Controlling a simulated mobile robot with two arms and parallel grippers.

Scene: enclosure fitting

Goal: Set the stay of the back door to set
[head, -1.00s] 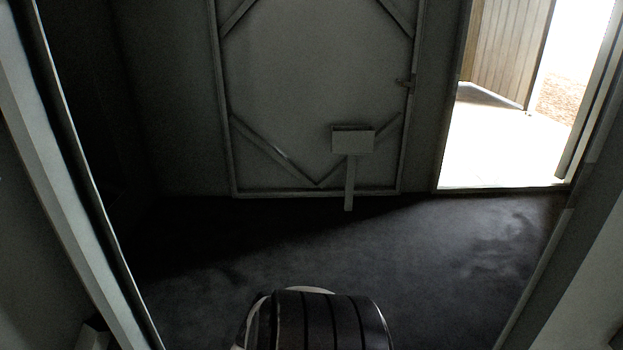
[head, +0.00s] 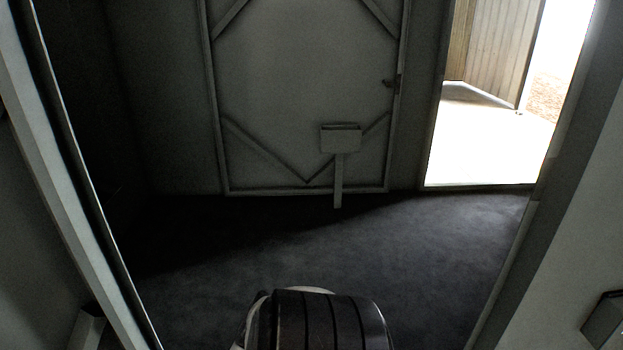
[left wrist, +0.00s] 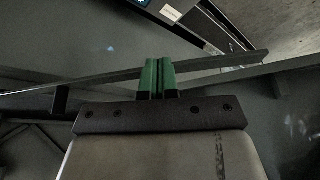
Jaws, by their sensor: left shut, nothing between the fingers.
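In the head view an open doorway (head: 490,140) stands at the right back, with a slatted door leaf (head: 497,45) swung outward beyond it. I cannot tell which is the back door, and I cannot make out a stay. My left gripper (left wrist: 158,78) shows in the left wrist view with its green fingers shut and empty. A long thin grey bar (left wrist: 215,63) crosses behind the fingers; contact cannot be told. My right gripper is not in view.
A box on a post (head: 340,140) stands before the panel. Pale frame posts flank me at left (head: 65,185) and right (head: 540,190). A dark block (head: 605,320) is at the lower right. The dark floor (head: 400,245) between is clear.

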